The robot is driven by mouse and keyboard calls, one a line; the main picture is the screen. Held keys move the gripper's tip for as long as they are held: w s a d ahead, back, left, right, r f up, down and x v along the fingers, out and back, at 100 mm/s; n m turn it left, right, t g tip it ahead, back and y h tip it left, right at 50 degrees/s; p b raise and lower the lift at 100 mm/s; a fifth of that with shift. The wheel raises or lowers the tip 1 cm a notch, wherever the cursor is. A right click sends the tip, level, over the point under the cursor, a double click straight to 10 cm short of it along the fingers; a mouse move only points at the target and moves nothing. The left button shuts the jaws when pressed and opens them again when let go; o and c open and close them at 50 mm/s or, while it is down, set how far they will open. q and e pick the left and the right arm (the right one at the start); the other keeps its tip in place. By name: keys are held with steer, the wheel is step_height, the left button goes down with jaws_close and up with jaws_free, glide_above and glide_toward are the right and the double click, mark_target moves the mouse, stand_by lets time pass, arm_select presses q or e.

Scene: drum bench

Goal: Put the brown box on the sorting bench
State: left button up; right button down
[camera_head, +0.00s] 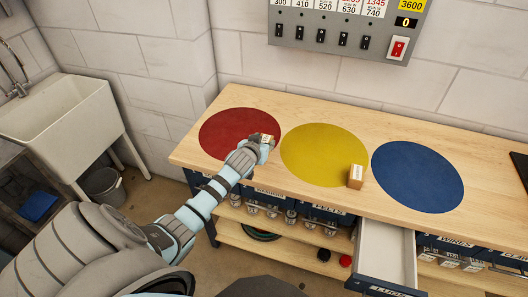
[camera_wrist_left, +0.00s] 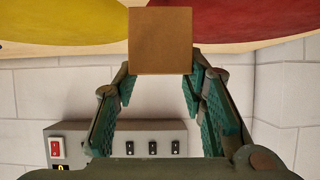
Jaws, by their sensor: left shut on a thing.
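My left gripper (camera_head: 264,141) reaches in over the sorting bench (camera_head: 215,160), between the red and yellow circles. It is shut on a small brown box (camera_wrist_left: 160,40), which shows as a plain square at the fingertips in the left wrist view. In the head view the held box is partly hidden by the gripper, and I cannot tell whether it touches the bench. A second small brown box (camera_head: 356,178) with a pale label stands on the bench at the yellow circle's lower right edge. My right gripper is not in view.
The red circle (camera_head: 235,130), yellow circle (camera_head: 318,155) and blue circle (camera_head: 415,180) mark the wooden top. An open drawer (camera_head: 385,255) juts from the front. A switch panel (camera_head: 345,30) hangs on the wall behind. A sink (camera_head: 65,120) stands at left.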

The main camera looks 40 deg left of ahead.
arm_select(q)
step_height(320, 180, down, 4)
steer(key=shift+f+b, duration=0.15)
steer(key=shift+b, duration=0.35)
steer(key=o, duration=1.2)
steer(key=p+v, duration=0.3)
steer(key=v, duration=0.9)
steer(key=shift+s, duration=0.1)
